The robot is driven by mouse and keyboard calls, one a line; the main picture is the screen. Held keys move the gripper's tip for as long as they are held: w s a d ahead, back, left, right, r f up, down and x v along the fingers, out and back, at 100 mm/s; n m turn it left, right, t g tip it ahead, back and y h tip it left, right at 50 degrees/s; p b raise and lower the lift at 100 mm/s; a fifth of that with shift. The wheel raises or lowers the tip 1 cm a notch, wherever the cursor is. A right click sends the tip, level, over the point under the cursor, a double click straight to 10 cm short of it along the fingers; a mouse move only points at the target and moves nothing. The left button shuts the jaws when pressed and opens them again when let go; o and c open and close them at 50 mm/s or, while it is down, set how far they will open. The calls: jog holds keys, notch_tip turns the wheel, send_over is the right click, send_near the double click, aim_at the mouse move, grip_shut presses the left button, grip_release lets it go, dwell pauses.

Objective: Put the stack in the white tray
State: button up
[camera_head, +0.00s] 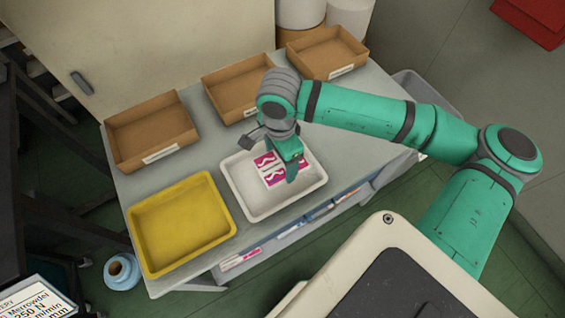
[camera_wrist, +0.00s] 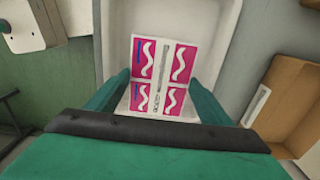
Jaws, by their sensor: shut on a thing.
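The stack (camera_head: 268,168) is a small pile with a pink and white printed top with wavy marks. It is at the white tray (camera_head: 243,205), inside its outline in the head view. My gripper (camera_head: 287,172) is over the tray, its fingers on either side of the stack. In the wrist view the stack (camera_wrist: 162,78) lies between the two green fingers (camera_wrist: 160,92), with the white tray (camera_wrist: 222,25) around and behind it. My gripper is shut on the stack. Whether the stack touches the tray floor I cannot tell.
A yellow tray (camera_head: 150,206) stands left of the white tray. Three brown cardboard boxes line the back of the grey table: left (camera_head: 178,146), middle (camera_head: 216,99) and right (camera_head: 327,73). A shelf with printed items (camera_head: 240,258) is below the front edge.

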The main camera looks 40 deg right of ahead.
aim_at(282, 165)
jog(key=shift+d+f, duration=0.15)
jog(key=shift+f, duration=0.05)
jog(key=shift+d+f, duration=0.15)
jog(key=shift+f, duration=0.8)
jog(key=shift+d+f, duration=0.15)
jog(key=shift+f, duration=0.75)
jog(key=shift+f, duration=0.1)
jog(key=o, duration=1.2)
notch_tip(282, 165, up, 12)
jog(key=shift+r, duration=0.15)
